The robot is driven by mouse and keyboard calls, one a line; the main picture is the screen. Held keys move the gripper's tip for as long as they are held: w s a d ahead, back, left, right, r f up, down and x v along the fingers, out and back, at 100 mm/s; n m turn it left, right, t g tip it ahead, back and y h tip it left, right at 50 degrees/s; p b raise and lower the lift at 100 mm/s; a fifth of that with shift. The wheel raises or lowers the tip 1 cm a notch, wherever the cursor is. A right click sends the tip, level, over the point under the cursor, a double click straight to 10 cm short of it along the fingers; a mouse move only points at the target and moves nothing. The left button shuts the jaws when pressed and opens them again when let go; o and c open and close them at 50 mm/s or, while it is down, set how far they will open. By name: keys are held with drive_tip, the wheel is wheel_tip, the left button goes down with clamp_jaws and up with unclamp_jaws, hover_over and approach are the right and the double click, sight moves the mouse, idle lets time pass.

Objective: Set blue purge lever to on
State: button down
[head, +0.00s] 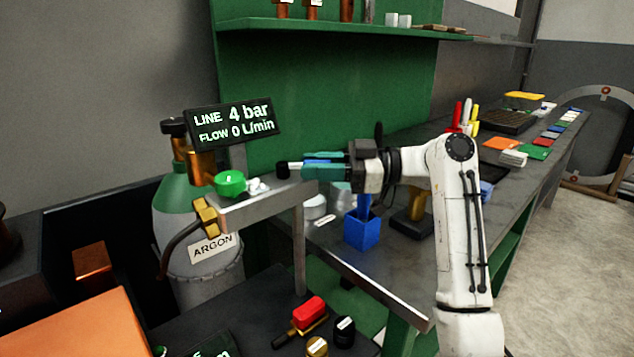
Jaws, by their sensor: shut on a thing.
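The blue purge lever (317,161) shows as a thin blue strip between the teal fingers of my gripper (306,164). My gripper comes in from the right and is shut on the lever; the fingers cover most of it. A pale stem and a black round part (283,170) are just left of the fingertips, above the end of the metal bracket (270,205). The on and off marks are too small to read. The display (234,123) reads line 4 bar and flow 0 L/min.
A green knob (230,183) and brass fittings (206,216) sit left of the lever, by the argon cylinder (195,255). A blue box (362,232) stands on the bench below my gripper. A red-handled part (308,309) lies on a lower dark surface.

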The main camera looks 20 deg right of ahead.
drive_tip(key=shift+w+d+f+n+g+y+b, duration=0.1)
drive_tip(key=shift+w+n+g+y+b, duration=0.25)
drive_tip(key=shift+g, duration=0.25)
drive_tip(key=shift+s, duration=0.1)
drive_tip(key=c, duration=1.2)
unclamp_jaws()
drive_tip(key=shift+c, duration=0.2)
drive_tip(key=v, duration=1)
drive_tip(key=shift+d, duration=0.4)
